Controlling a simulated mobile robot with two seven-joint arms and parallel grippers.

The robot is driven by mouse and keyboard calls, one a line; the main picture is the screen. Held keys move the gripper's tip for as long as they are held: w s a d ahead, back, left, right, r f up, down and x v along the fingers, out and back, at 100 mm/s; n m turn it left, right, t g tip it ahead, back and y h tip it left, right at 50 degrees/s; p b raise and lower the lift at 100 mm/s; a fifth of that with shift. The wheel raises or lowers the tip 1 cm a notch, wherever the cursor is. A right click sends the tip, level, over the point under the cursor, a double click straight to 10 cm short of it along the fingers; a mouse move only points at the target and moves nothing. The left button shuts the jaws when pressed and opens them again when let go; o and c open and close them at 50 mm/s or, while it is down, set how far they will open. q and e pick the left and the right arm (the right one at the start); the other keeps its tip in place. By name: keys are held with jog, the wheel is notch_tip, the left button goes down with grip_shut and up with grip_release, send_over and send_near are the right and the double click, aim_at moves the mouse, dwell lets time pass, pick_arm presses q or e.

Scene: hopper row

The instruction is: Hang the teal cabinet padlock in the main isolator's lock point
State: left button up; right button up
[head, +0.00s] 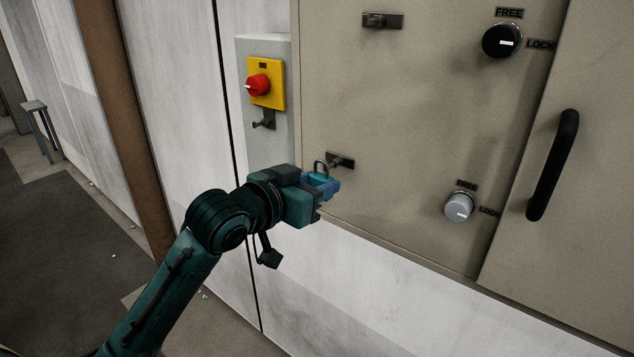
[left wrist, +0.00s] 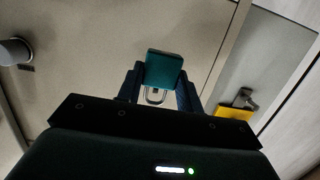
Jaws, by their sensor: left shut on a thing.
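My left gripper (head: 325,187) is shut on the teal padlock (head: 319,179), in front of the cabinet's lower left corner. The padlock's shackle points up in the head view. In the left wrist view the teal body (left wrist: 164,68) sits between the fingers, with the shackle toward the palm. The main isolator (head: 267,82) has a yellow plate and a red knob, on a grey box left of the cabinet. Its dark lock point (head: 264,119) is below the plate, up and left of the padlock, and apart from it. It also shows in the left wrist view (left wrist: 246,98). My right gripper is not in view.
The beige cabinet (head: 400,110) bears dark brackets at the top (head: 382,20) and just behind the padlock (head: 341,160). A black knob (head: 501,41), a grey knob (head: 459,207) and a black handle (head: 553,165) stick out at right. A stool (head: 38,115) stands far left.

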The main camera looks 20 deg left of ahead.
pick_arm(q)
jog(key=shift+s, duration=0.15)
jog(key=shift+v, duration=0.95)
jog(key=shift+a+f, duration=0.1)
jog(key=shift+f, duration=0.1)
jog(key=o, duration=0.4)
jog(key=c, duration=0.3)
jog(key=shift+c, duration=0.2)
